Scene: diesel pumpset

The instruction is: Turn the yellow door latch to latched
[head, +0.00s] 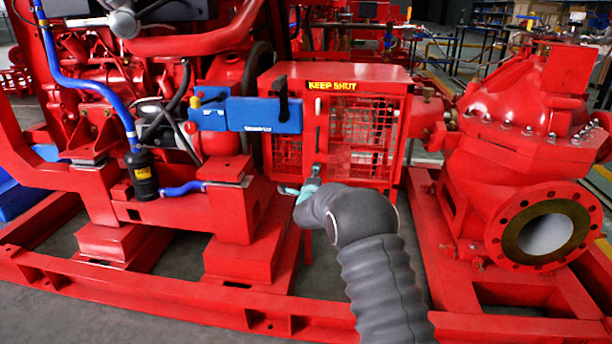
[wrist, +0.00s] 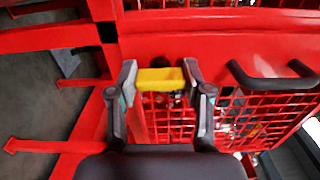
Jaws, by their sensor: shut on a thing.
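The yellow latch (wrist: 160,79) is a short bar on the red mesh guard door (wrist: 262,112). In the wrist view it lies crosswise between the fingertips of my gripper (wrist: 160,82), which is shut on it at both ends. In the head view my gripper (head: 312,180) is at the lower front of the red mesh cage (head: 340,77), below the "KEEP SHUT" label (head: 332,85). My gripper and arm hide the latch there. I cannot tell from these frames whether the latch is at its latched position.
A dark U-shaped handle (wrist: 272,82) stands out from the red panel to the right of my gripper in the wrist view. A blue box (head: 262,114) is left of the cage. A red pump (head: 520,120) stands right, and the red base frame (head: 180,290) runs along the front.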

